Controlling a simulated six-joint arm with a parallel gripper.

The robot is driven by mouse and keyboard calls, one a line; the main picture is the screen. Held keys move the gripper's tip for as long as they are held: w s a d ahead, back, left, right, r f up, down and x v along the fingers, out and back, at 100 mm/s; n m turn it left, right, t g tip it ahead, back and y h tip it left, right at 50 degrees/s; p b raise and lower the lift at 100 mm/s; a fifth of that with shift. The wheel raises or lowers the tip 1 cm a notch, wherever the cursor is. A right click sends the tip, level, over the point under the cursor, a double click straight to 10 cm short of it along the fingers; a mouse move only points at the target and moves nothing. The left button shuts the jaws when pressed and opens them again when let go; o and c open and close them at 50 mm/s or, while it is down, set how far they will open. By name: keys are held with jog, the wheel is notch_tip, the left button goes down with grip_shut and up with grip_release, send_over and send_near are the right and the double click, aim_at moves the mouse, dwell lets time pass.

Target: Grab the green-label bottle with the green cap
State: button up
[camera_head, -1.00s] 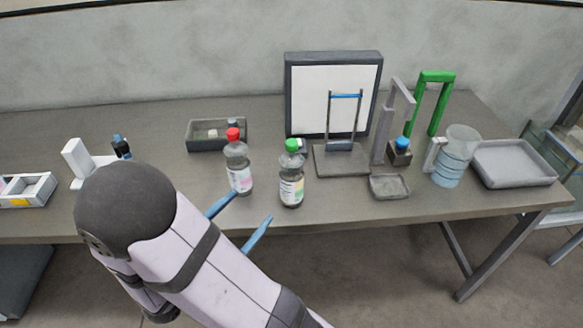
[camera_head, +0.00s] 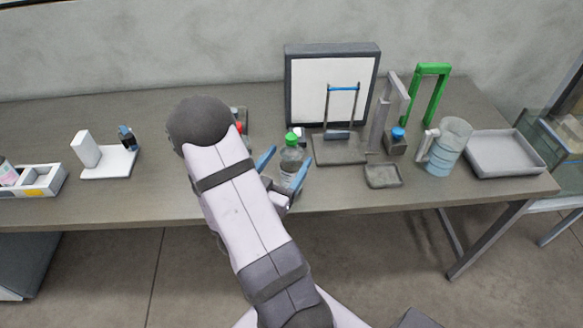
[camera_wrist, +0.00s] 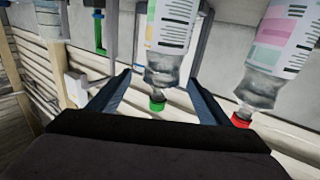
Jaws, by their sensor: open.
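The green-cap bottle (camera_head: 291,160) stands upright on the table in the head view. My gripper (camera_head: 283,170) is open, with one blue finger on each side of this bottle. In the wrist view the bottle (camera_wrist: 170,40) appears upside down, its green cap between the fingers of my gripper (camera_wrist: 160,95). I cannot tell if either finger touches it. The red-cap bottle (camera_wrist: 275,50) is beside it, to the right in the wrist view. In the head view my arm hides most of it, and only its red cap (camera_head: 239,127) shows.
A white board (camera_head: 330,88), a stand with a blue bar (camera_head: 342,88) and a green frame (camera_head: 430,90) stand behind and to the right. A small grey tray (camera_head: 382,176), a clear jug (camera_head: 446,150) and a larger tray (camera_head: 505,155) are further right.

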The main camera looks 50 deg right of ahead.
jog(key=shift+p+x, duration=1.7)
jog(key=shift+x, duration=1.8)
jog(key=shift+w+f, duration=0.1)
jog(key=shift+f, duration=0.1)
jog(key=shift+a, duration=0.1)
grip_shut()
